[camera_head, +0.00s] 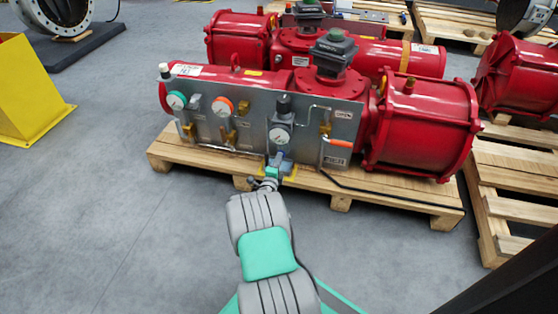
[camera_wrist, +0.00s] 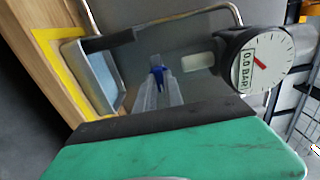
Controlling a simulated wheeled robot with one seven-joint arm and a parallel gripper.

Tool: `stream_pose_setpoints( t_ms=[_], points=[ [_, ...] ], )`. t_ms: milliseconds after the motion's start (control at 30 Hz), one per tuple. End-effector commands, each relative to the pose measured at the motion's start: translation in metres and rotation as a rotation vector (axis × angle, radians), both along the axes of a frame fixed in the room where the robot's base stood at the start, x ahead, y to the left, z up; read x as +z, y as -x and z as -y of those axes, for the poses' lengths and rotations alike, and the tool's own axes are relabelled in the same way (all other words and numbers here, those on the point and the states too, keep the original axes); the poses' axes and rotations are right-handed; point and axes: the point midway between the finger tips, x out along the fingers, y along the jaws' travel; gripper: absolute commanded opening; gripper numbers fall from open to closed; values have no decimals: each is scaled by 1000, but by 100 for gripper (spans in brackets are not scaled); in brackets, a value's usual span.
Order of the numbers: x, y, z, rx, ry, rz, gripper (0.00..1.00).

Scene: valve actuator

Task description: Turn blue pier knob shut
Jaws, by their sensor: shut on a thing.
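The blue knob (camera_wrist: 157,76) shows in the wrist view as a small blue piece between the fingertips of my gripper (camera_wrist: 160,88). The fingers are closed together on it, and they hide most of its shape. In the head view my gripper (camera_head: 277,166) is at the lower middle of the grey panel (camera_head: 250,122), just below a round gauge with a black knob on top.
The white-faced gauge (camera_wrist: 262,60) is close to the right of my fingers, and a metal filter housing (camera_wrist: 92,80) is to the left. Thin pipes run over the panel. The red actuator (camera_head: 425,110) rests on a wooden pallet (camera_head: 335,188). The floor in front is clear.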

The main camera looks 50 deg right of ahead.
Motion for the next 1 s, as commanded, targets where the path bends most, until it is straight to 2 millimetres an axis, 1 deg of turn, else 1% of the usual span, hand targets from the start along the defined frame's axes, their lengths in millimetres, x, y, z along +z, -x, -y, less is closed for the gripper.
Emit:
stream_pose_setpoints(
  t_ms=[367,400,667,900,1000],
  points=[
    [1,-2,0,4,-3,11,0],
    [1,-2,0,4,-3,11,13],
    [0,0,0,1,-2,8,34],
    [0,0,-1,0,-3,6,34],
    [2,3,-10,1,-3,3,34]
  ],
)
